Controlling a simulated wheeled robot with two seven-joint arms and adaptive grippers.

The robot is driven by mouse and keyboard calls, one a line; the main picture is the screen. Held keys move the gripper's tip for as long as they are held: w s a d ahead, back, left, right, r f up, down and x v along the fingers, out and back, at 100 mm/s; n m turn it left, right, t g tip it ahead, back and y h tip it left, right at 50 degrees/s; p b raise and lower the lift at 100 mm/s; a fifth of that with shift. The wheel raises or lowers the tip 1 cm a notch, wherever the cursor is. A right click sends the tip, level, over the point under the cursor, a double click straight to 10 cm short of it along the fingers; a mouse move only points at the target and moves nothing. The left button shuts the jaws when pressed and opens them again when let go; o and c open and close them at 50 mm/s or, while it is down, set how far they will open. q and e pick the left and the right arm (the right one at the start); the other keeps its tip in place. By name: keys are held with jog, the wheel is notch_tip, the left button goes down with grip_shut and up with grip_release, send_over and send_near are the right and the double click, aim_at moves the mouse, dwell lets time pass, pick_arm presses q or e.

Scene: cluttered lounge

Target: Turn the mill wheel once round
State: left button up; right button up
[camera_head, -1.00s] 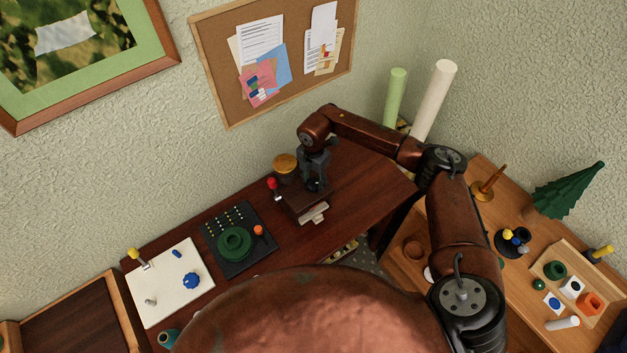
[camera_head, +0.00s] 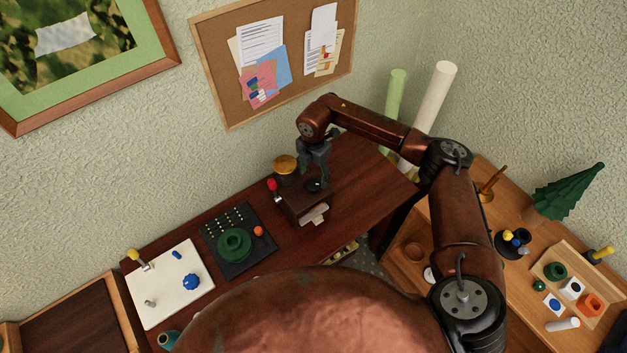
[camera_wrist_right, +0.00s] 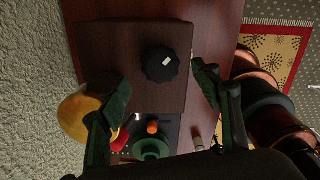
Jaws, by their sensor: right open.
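The mill is a dark brown wooden box (camera_head: 298,205) on the desk. A black scalloped wheel (camera_head: 313,185) sits on its top. In the right wrist view the wheel (camera_wrist_right: 160,64) carries a small white mark, tilted, on its upper face. My right gripper (camera_head: 319,172) points down above the wheel, its fingers apart and empty. In the right wrist view the fingertips (camera_wrist_right: 162,85) stand wide to either side with clear space between them and the wheel. My left gripper is not in view.
The desk's right side is clear.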

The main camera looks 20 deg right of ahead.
aim_at(313, 183)
notch_tip(313, 183, up, 8)
jog(key=shift+f, duration=0.15)
dwell(0.5)
